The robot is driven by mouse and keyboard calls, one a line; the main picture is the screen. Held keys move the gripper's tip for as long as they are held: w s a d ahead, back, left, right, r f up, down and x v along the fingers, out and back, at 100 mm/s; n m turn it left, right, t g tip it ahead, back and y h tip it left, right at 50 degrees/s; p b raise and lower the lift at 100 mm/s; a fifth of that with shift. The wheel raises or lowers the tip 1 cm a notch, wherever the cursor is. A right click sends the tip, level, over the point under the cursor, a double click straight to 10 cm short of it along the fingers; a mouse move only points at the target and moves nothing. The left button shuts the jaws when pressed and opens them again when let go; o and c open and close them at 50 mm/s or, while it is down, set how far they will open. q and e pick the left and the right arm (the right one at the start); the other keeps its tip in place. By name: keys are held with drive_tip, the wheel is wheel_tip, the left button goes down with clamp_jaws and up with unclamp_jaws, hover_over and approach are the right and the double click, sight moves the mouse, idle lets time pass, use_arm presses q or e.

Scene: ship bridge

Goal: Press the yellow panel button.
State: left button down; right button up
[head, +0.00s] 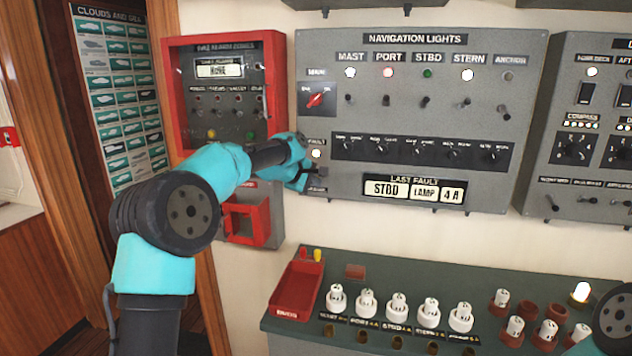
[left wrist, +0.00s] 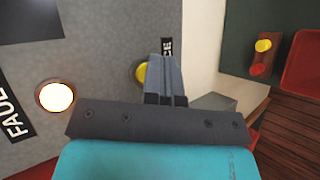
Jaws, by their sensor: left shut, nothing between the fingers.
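In the left wrist view a round yellow button (left wrist: 141,73) shows at the left edge of my left gripper's fingers, which hide part of it. My left gripper (left wrist: 166,70) is shut and empty, its fingers pointing at the grey panel. I cannot tell whether the fingertips touch the button. In the head view my left gripper (head: 318,173) is at the lower left corner of the navigation lights panel (head: 480,70), just below the lit fault lamp (head: 316,154). The arm and gripper hide the yellow button there. My right gripper is out of view.
A red-framed alarm panel (head: 170,90) and a red box (head: 246,222) are close to my left arm. Below, a green bench (head: 400,270) carries a red tray (head: 300,290) and several white lamp holders (head: 367,304). Part of my right arm shows at the lower right.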

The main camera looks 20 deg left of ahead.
use_arm(q)
drive_tip(key=shift+w, duration=0.2)
drive_tip(key=shift+s, duration=0.15)
idle(0.4)
drive_tip(key=shift+s, duration=0.7)
drive_tip(key=shift+s, duration=0.1)
drive_tip(key=shift+s+d, duration=0.2)
drive_tip(key=shift+s, duration=2.2)
